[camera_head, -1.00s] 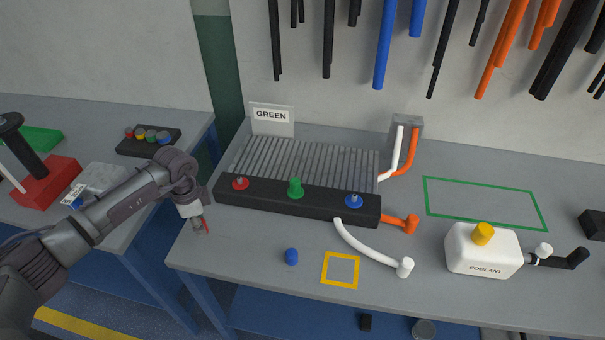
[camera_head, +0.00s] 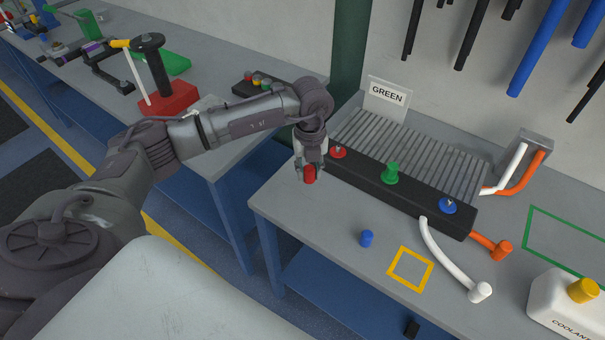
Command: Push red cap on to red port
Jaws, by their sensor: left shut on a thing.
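My left gripper (camera_head: 310,169) is shut on the red cap (camera_head: 309,175), at the left end of the black manifold bar. The cap hangs at the fingertips, in front of and just left of the red port (camera_head: 338,152). The red port is a red ring with a small metal stub, uncovered, at the bar's left end. The cap is apart from the port in the picture; its height over the table is hard to tell. My right gripper is not in view.
A green cap (camera_head: 390,173) sits on the bar's middle port. The blue port (camera_head: 448,205) is bare, and a blue cap (camera_head: 366,239) stands on the table. A white hose (camera_head: 445,257), orange hose end (camera_head: 501,250) and yellow square outline (camera_head: 410,268) lie in front.

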